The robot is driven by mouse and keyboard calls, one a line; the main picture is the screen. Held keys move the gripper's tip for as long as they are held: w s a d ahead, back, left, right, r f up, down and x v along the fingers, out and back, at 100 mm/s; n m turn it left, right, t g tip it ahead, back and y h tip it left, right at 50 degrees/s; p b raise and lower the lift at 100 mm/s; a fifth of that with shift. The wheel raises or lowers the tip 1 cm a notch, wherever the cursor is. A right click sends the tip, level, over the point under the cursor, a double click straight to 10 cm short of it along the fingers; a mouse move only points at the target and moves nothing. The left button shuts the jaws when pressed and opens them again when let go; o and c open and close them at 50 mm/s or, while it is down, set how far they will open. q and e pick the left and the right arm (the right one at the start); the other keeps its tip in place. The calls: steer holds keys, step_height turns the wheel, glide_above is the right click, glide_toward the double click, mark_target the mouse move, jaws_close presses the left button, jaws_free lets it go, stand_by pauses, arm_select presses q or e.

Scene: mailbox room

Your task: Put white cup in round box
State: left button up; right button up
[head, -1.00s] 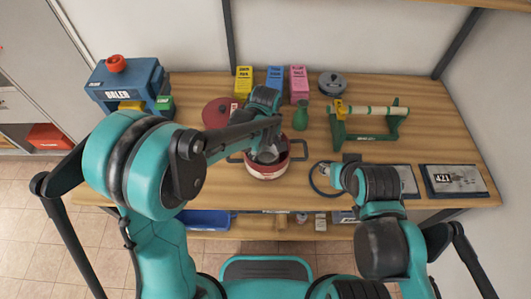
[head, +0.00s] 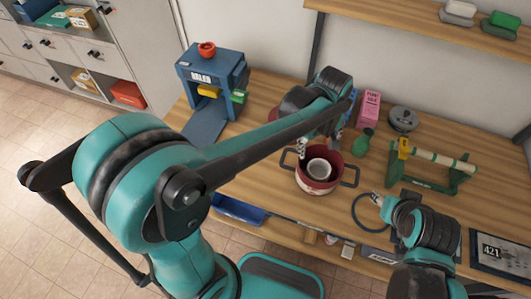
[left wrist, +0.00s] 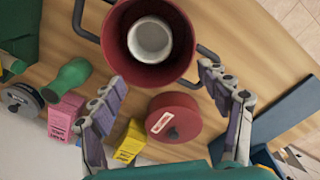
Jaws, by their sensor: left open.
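The white cup (head: 319,168) stands inside a round red pot-like box (head: 305,184) with side handles on the wooden table. The left wrist view also shows the cup (left wrist: 150,38) inside the red box (left wrist: 180,72), with a gap around much of it. My left gripper (head: 318,143) is open and empty, above and just behind the box. Its two spread fingers (left wrist: 162,78) show apart from the cup in the left wrist view. My right gripper (head: 378,198) is low at the right of the box; its fingers are too small to read.
A round red lid (left wrist: 175,120) with a label lies behind the box. A green bottle (head: 365,142), pink carton (head: 369,108), grey round object (head: 403,118) and green roller stand (head: 434,163) are to the right. A blue machine (head: 212,78) stands at left.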

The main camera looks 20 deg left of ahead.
arm_select(q)
steer(key=s+a+r+m+t, duration=0.3)
steer(key=s+a+m+t, duration=0.3)
steer(key=s+a, duration=0.6)
steer(key=a+m, duration=0.2)
steer(key=a, duration=0.1)
steer(key=shift+r, duration=0.2)
steer(key=shift+a, duration=0.1)
step_height(320, 180, down, 2)
steer(key=shift+f+b, duration=0.1)
steer(key=shift+b, duration=1)
